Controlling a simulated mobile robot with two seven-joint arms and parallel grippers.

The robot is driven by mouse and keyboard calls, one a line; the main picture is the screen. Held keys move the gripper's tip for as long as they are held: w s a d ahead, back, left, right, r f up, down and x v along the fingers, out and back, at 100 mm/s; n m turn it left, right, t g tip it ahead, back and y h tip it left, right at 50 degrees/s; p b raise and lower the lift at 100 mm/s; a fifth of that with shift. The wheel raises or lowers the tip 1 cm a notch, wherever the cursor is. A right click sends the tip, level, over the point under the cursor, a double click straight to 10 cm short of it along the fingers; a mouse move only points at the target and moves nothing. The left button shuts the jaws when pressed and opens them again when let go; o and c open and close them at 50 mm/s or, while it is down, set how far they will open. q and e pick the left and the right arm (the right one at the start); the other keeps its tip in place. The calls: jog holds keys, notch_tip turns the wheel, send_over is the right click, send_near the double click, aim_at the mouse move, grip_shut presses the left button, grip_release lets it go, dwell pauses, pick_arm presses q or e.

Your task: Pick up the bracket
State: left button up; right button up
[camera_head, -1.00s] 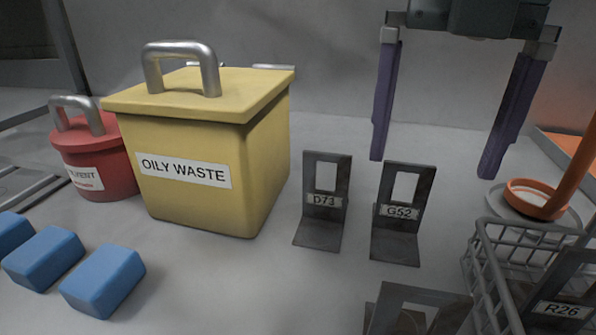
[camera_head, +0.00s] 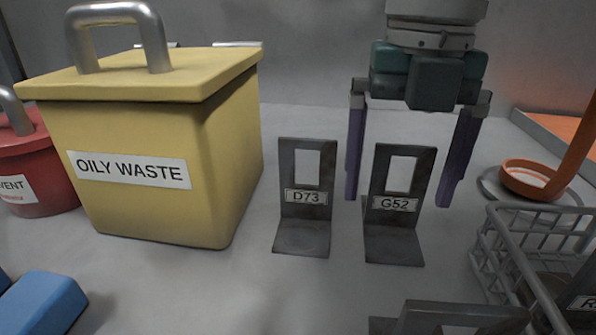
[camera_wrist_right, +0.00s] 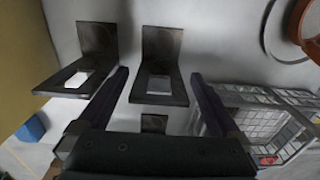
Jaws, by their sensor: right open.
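Two dark grey L-shaped brackets with windowed upright plates stand on the table in the head view: the D73 bracket (camera_head: 306,210) and, to its right, the G52 bracket (camera_head: 393,232). In the right wrist view they are the left bracket (camera_wrist_right: 60,82) and the middle bracket (camera_wrist_right: 158,88). A third bracket (camera_head: 460,316) is cut off at the bottom edge. My right gripper (camera_head: 399,200) points down, open and empty, with its purple fingers behind and to either side of the G52 bracket. In the right wrist view its fingers (camera_wrist_right: 160,75) flank the middle bracket. My left gripper is not in view.
A yellow OILY WASTE bin (camera_head: 130,215) and a red bin (camera_head: 40,190) stand left. A wire basket (camera_head: 497,262) with another bracket inside is at the right, near an orange ladle-like item (camera_head: 530,180). A blue block (camera_head: 42,305) lies front left.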

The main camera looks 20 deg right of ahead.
jog(key=shift+r, duration=0.1)
grip_shut()
dwell(0.8)
